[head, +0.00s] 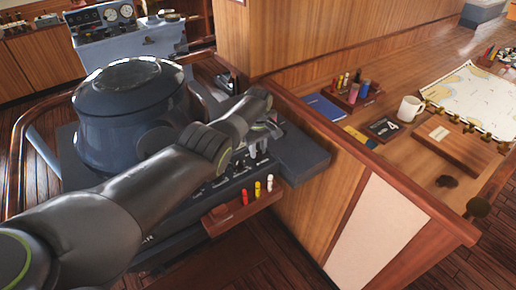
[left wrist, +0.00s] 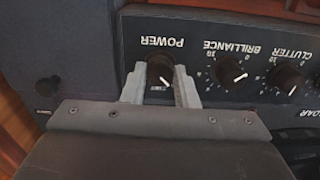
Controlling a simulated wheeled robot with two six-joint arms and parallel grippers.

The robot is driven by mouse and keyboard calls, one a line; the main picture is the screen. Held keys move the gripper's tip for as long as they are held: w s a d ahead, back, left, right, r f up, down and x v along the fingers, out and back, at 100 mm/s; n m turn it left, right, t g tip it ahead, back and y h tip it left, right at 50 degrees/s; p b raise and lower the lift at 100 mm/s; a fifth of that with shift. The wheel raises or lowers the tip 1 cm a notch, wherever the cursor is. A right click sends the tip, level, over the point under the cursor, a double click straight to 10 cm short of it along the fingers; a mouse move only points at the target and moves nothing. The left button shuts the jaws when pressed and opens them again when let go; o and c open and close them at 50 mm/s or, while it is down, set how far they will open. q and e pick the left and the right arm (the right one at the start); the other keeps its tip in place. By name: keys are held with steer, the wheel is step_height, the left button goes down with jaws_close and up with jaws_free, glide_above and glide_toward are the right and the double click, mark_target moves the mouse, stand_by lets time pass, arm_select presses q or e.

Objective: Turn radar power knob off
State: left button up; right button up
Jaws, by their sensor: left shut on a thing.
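The radar console (head: 300,155) has a dark front panel with a row of knobs. In the left wrist view the panel shows upside down, with the black power knob (left wrist: 160,69) under the label POWER. The knob's white pointer line slants toward the lower right of that picture; the small lettering beside it is too blurred to read surely. My left gripper (head: 258,150) is at the panel, with its pale fingers on both sides of the knob, shut on it. The left wrist view shows these fingers (left wrist: 160,82) closely. My right gripper is in neither view.
The brilliance knob (left wrist: 231,72) and clutter knob (left wrist: 285,77) sit beside the power knob. A wooden rack (head: 240,212) with coloured markers juts out below the panel. The radar hood (head: 130,105) stands behind my arm. A chart table (head: 400,160) holds a mug (head: 409,108).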

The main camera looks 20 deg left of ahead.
mark_target(258, 151)
arm_select(q)
steer(key=shift+w+r, duration=0.1)
stand_by(0.3)
steer(key=o, duration=1)
steer(key=shift+r, duration=0.2)
step_height(258, 151, up, 6)
steer(key=shift+p, duration=0.9)
steer(key=shift+r+b, duration=1.5)
steer(key=shift+r, duration=4)
